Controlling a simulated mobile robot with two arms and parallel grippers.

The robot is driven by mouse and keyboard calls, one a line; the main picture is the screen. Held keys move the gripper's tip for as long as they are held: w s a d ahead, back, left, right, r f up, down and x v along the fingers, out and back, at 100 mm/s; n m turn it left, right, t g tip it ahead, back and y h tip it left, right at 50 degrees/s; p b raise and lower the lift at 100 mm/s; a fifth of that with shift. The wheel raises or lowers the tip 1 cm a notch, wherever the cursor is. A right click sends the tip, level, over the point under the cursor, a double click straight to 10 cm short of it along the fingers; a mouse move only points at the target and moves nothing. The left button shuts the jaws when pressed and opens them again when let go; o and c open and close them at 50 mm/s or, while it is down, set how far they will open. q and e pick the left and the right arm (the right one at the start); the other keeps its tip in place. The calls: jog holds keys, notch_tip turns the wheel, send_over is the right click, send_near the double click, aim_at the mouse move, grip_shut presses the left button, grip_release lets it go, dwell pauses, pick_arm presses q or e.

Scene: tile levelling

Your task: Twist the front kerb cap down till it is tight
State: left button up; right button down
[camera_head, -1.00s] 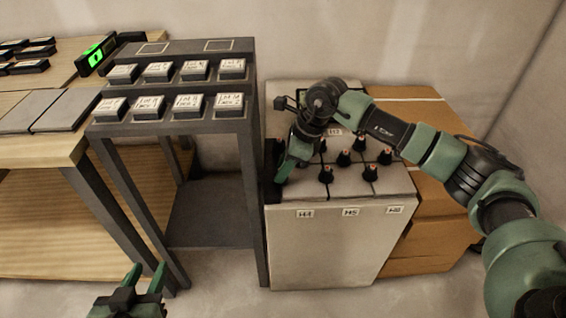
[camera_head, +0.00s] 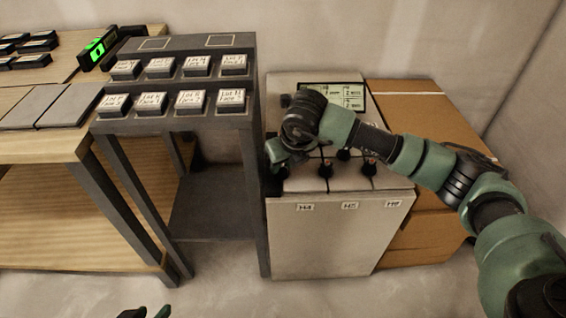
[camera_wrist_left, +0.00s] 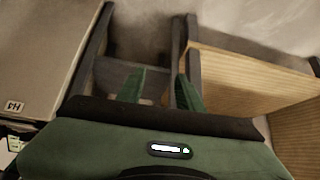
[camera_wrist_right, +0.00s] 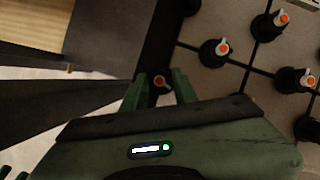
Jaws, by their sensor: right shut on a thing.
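In the right wrist view, my right gripper (camera_wrist_right: 158,88) is shut on a dark cap with an orange-red centre, the kerb cap (camera_wrist_right: 160,81), at the edge of the tiled top. In the head view, my right gripper (camera_head: 279,154) reaches down at the left side of the white cabinet top (camera_head: 300,184), and the cap there is hidden by the hand. My left gripper (camera_wrist_left: 160,88) is open and empty in the left wrist view. Only its fingertips (camera_head: 148,313) show at the bottom of the head view.
Several other black caps with orange-red tops stand on the tiles, such as one close by (camera_wrist_right: 215,52). A display panel (camera_head: 345,97) is behind them. A dark rack (camera_head: 175,122) with labelled blocks stands close on the left, and cardboard boxes (camera_head: 420,120) on the right.

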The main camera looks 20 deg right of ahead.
pick_arm(q)
jog(key=shift+w+d+r+t, duration=0.2)
jog(key=shift+w+r+t, duration=0.05)
jog(key=shift+w, duration=0.2)
jog(key=shift+w+d+r+t, duration=0.15)
jog(key=shift+w+r+t, duration=0.1)
jog(key=shift+w, duration=0.2)
pick_arm(e)
jog(key=shift+a+m+h, duration=0.15)
jog(key=shift+m+h, duration=0.75)
jog(key=shift+m, duration=1.6)
jog(key=c, duration=1.1)
grip_release()
jog(key=shift+r, duration=0.1)
jog(key=shift+s+r, duration=0.15)
jog(key=shift+r, duration=0.2)
pick_arm(q)
jog(key=s+a+f+g+p, duration=0.1)
jog(key=s+a+f+g, duration=0.1)
jog(key=s, duration=0.5)
jog(key=shift+s+a+f+g+y, duration=0.25)
jog(key=shift+s+f+g+y, duration=0.2)
jog(key=shift+g, duration=0.65)
pick_arm(e)
jog(key=v, duration=0.6)
jog(key=shift+r, duration=0.4)
jog(key=shift+s+a, duration=0.1)
jog(key=shift+s, duration=0.05)
